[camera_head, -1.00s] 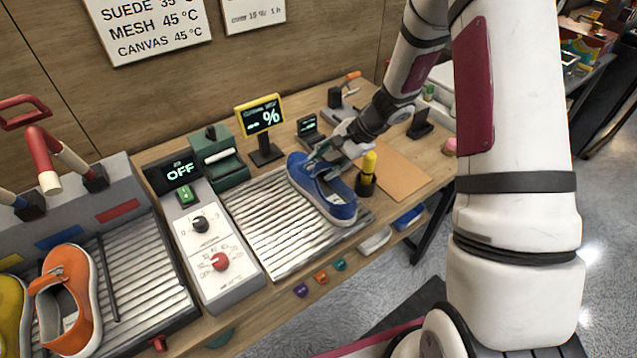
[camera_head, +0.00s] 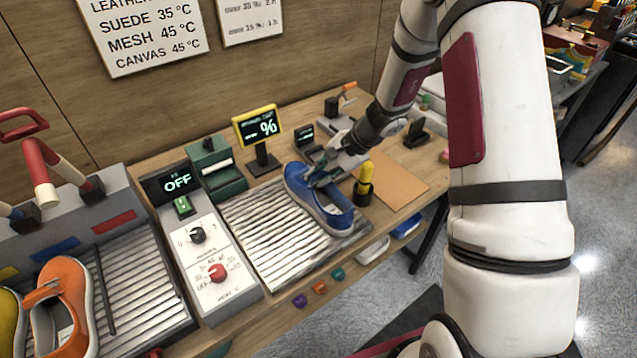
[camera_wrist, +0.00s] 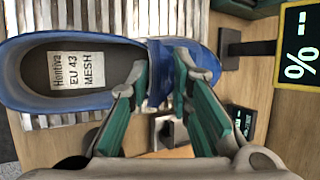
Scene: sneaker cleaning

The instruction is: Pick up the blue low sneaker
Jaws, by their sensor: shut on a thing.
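The blue low sneaker (camera_head: 318,203) is at the right end of the ribbed metal rack (camera_head: 272,232) in the head view, its toe toward the back and its heel toward the front. My gripper (camera_head: 322,176) reaches down to its front part from the right. In the wrist view my gripper (camera_wrist: 172,75) is shut on the sneaker (camera_wrist: 60,72) at its upper near the strap. The insole label reads Hontiva, EU 43, MESH. Whether the sole touches the rack cannot be told.
A control box (camera_head: 213,262) with a red knob and an OFF display stands left of the rack. A percent display (camera_head: 258,128) stands behind. A yellow-topped bottle (camera_head: 363,183) is close on the right. An orange shoe (camera_head: 65,305) sits at the far left.

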